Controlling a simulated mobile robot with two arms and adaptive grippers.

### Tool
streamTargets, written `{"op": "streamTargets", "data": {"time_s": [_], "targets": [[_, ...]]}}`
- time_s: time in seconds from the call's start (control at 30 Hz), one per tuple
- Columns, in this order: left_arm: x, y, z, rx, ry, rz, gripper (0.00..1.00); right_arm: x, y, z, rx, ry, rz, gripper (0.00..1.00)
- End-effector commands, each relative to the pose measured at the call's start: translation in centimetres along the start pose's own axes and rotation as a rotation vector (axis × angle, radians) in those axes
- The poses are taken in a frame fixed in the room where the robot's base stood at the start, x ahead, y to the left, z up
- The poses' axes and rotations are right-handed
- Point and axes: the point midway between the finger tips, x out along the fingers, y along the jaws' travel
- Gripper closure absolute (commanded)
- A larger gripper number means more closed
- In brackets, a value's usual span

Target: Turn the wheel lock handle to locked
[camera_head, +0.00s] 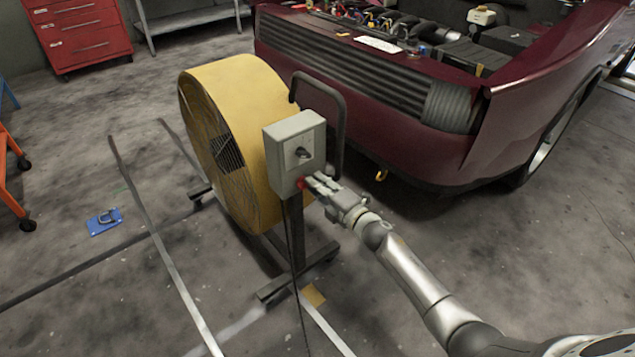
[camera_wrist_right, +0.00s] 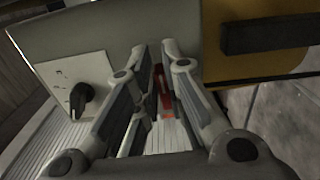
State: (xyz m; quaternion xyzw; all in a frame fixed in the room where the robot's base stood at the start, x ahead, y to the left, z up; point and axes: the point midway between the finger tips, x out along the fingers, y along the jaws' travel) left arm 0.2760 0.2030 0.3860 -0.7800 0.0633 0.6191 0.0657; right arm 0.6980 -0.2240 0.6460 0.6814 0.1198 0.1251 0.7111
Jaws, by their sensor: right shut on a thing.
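A grey control box (camera_head: 295,157) is mounted on the side of a large yellow drum fan (camera_head: 235,130). A dark knob (camera_head: 302,153) sits on the box's front; it also shows in the right wrist view (camera_wrist_right: 80,98). A small red handle (camera_head: 301,183), which looks like the wheel lock handle, is at the box's lower edge; it also shows in the right wrist view (camera_wrist_right: 161,88). My right gripper (camera_head: 314,183) is at the red handle with its fingers closed around it. The fingers partly hide the handle, so its exact angle cannot be told. My left gripper is not in view.
A dark red car (camera_head: 400,110) with its hood open stands close behind the fan. A red tool cabinet (camera_head: 80,35) is at the back left. A blue item (camera_head: 104,221) lies on the floor at left. The fan's dark stand (camera_head: 300,272) reaches out below the box.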

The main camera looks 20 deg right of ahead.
Motion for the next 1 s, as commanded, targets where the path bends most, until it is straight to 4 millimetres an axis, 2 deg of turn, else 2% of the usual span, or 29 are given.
{"op": "streamTargets", "data": {"time_s": [0.4, 0.67, 0.7, 0.83, 1.0], "targets": [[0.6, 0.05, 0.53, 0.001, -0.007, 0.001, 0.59, -0.05, -0.27, 0.03, 0.06, -0.001, -0.002, 1.0], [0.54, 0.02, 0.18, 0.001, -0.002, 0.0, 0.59, -0.06, -0.28, 0.03, 0.06, -0.001, -0.002, 1.0], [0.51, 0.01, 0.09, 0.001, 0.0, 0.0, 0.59, -0.06, -0.29, 0.03, 0.06, -0.001, -0.002, 0.86], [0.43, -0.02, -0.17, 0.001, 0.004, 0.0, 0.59, -0.05, -0.26, 0.02, 0.059, -0.001, -0.002, 0.69], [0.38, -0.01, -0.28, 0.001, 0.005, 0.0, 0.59, -0.03, -0.2, 0.01, 0.058, 0.0, -0.001, 0.68]]}}
